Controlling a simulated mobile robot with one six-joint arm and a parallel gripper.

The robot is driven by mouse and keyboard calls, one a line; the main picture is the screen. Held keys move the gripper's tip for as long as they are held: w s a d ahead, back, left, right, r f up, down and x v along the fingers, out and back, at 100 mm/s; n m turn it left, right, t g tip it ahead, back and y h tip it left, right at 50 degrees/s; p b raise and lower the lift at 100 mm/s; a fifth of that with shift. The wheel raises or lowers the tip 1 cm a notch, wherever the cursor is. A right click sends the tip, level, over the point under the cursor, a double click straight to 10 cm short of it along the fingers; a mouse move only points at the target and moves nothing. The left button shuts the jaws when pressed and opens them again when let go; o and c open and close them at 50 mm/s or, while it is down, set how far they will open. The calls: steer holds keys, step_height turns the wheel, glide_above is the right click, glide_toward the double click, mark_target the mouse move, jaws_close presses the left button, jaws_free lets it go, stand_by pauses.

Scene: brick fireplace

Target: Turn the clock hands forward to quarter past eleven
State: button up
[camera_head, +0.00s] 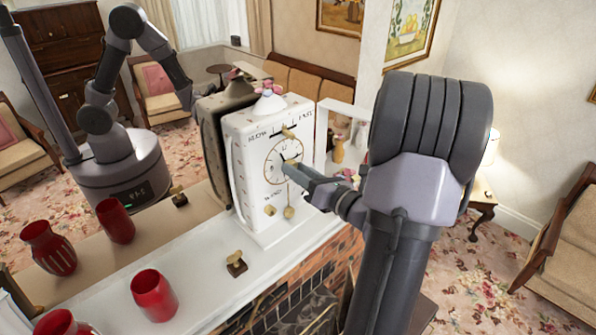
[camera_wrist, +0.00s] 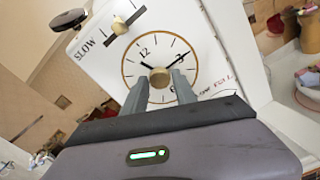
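The white clock (camera_head: 248,190) stands on the mantel, its dial facing right in the head view. In the wrist view the round dial (camera_wrist: 131,58) looks tilted, with 12 at upper left. A brass centre knob (camera_wrist: 160,78) sits at the hands' pivot. The longer dark hand (camera_wrist: 180,58) points by the 3; the shorter hand (camera_wrist: 148,66) points a little before the 12, near eleven. My gripper (camera_wrist: 160,76) is at the dial, its two fingers apart on either side of the knob, with visible gaps. In the head view my gripper (camera_head: 293,170) partly covers the dial's right side.
The clock carries a SLOW-FAST slider (camera_wrist: 119,27) above the dial and a pendulum (camera_head: 289,212) below. A small brass-and-dark object (camera_head: 236,264) and red vases (camera_head: 154,295) stand on the white mantel (camera_head: 205,285). A mirror behind reflects the clock, vases and me. Figurines stand beyond the clock.

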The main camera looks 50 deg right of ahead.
steer(key=shift+o, duration=1.1)
steer(key=s+a+b, duration=0.2)
steer(key=s+b, duration=0.1)
steer(key=s, duration=1.4)
steer(key=shift+s, duration=0.2)
